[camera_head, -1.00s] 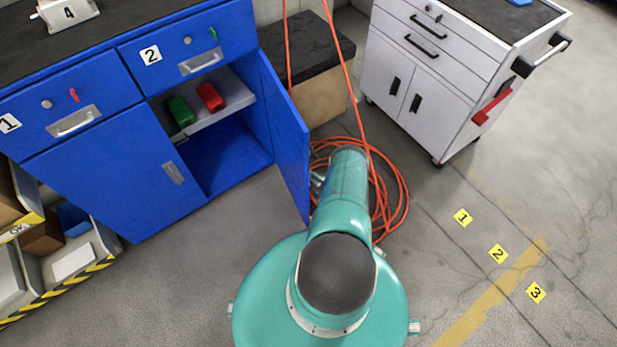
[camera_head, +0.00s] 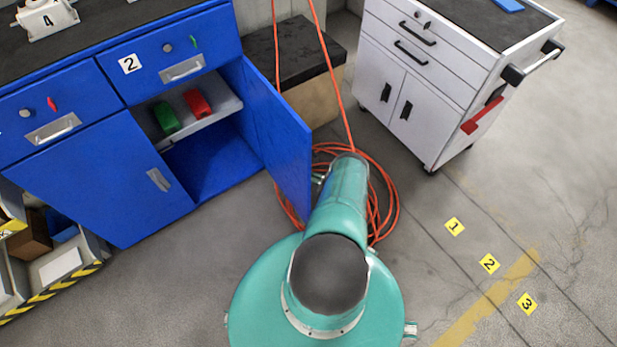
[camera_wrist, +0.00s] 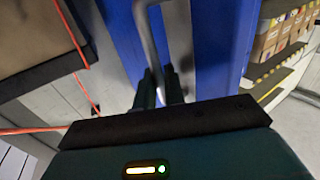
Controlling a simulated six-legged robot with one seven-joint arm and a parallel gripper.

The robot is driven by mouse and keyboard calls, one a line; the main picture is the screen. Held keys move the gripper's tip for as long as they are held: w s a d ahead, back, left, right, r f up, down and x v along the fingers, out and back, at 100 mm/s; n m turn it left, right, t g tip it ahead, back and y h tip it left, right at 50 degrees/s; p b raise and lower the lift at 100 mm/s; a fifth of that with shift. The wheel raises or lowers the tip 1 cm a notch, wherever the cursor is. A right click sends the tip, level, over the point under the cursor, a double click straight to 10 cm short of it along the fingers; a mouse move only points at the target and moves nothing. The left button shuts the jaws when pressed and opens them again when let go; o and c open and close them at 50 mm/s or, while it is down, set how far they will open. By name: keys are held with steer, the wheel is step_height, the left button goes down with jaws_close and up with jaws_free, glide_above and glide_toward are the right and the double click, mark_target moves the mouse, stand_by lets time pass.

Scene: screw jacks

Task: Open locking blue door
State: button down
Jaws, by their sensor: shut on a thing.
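The blue door (camera_head: 283,135) of the blue cabinet stands swung open, hinged at the right side of the open compartment. It also shows in the wrist view (camera_wrist: 209,50). Its grey metal handle (camera_wrist: 146,30) runs down between my fingers. My gripper (camera_wrist: 166,82) is shut on this handle. In the head view my gripper and the handle are hidden behind the door and my arm.
A green object (camera_head: 165,118) and a red object (camera_head: 197,103) sit on the compartment's shelf. Orange hose (camera_head: 392,205) lies coiled on the floor beside my arm. A white tool cabinet (camera_head: 425,85) stands at the right. The floor at the right is open.

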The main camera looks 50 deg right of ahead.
steer(key=shift+w+d+r, duration=0.15)
steer(key=shift+d+r, duration=0.1)
steer(key=shift+d, duration=0.1)
steer(key=c, duration=1.5)
jaws_free()
steer(key=shift+a, duration=0.1)
steer(key=shift+f, duration=0.15)
steer(key=shift+s, duration=0.2)
steer(key=s+d, duration=0.2)
steer(key=s, duration=1.1)
steer(key=shift+s+d, duration=0.25)
